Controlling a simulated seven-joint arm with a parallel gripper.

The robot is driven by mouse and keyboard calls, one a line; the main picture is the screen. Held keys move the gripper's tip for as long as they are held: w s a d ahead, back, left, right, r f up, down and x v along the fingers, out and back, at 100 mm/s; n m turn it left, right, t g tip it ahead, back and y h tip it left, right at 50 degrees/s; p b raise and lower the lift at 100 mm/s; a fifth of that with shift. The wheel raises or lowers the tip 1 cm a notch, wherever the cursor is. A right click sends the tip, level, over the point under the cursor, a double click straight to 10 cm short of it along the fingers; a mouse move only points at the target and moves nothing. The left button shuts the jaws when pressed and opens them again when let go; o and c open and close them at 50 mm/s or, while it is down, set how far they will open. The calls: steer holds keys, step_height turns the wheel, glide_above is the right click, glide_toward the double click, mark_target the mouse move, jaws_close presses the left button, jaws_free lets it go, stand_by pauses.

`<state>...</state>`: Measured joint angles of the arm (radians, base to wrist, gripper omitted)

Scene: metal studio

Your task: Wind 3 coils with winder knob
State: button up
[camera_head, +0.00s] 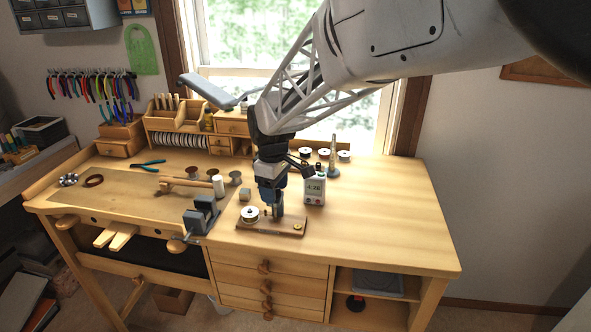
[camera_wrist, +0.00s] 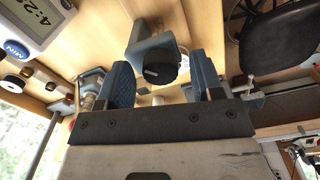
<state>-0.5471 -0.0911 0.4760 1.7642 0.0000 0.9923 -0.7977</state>
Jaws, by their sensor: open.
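The coil winder has a flat wooden base (camera_head: 268,229) near the bench's front edge. A white spool (camera_head: 250,214) stands on its left end, and a small brass piece (camera_head: 298,226) sits on its right end. My gripper (camera_head: 277,213) is over the base, between these two, fingers down. In the wrist view its two blue fingers (camera_wrist: 164,82) are apart, with a gap between them. No held thing is clear there. I cannot tell whether the fingers touch the winder.
A white timer (camera_head: 314,188) stands behind right, close to my gripper. Small spools (camera_head: 305,153) stand at the back. The right bench top is clear.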

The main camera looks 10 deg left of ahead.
steer(key=c, duration=0.9)
steer(key=shift+m, duration=0.4)
steer(key=m, duration=0.9)
steer(key=shift+m, duration=0.3)
steer(key=m, duration=0.3)
steer(key=shift+m, duration=0.4)
